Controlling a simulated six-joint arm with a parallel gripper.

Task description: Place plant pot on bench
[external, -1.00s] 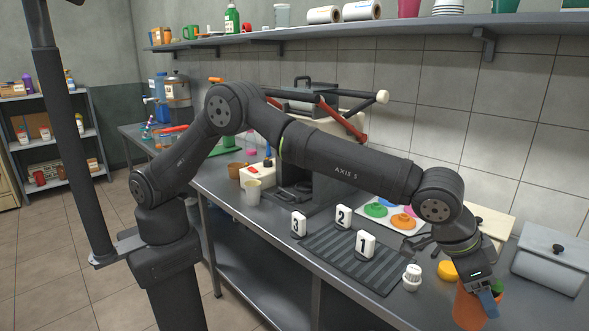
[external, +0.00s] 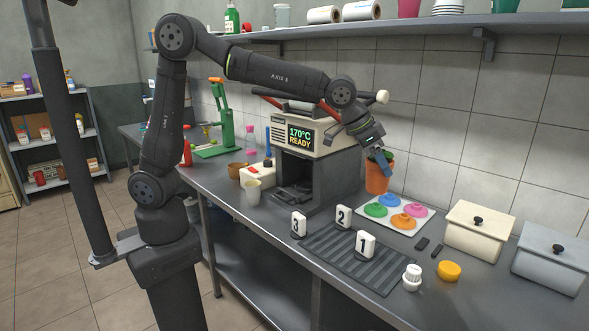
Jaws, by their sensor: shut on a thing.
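The plant pot (external: 377,177) is orange-brown terracotta with a small green plant (external: 386,155) at its top. It stands upright beside the right side of the heated press, near the wall at the back of the bench. My gripper (external: 383,166) is shut on the pot's rim from above. The grey metal bench (external: 470,300) runs along the tiled wall. I cannot tell whether the pot's base touches the bench, as the colored discs' board lies just in front of it.
The press (external: 325,140) shows "170°C READY". The shelf (external: 440,30) overhangs the back.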

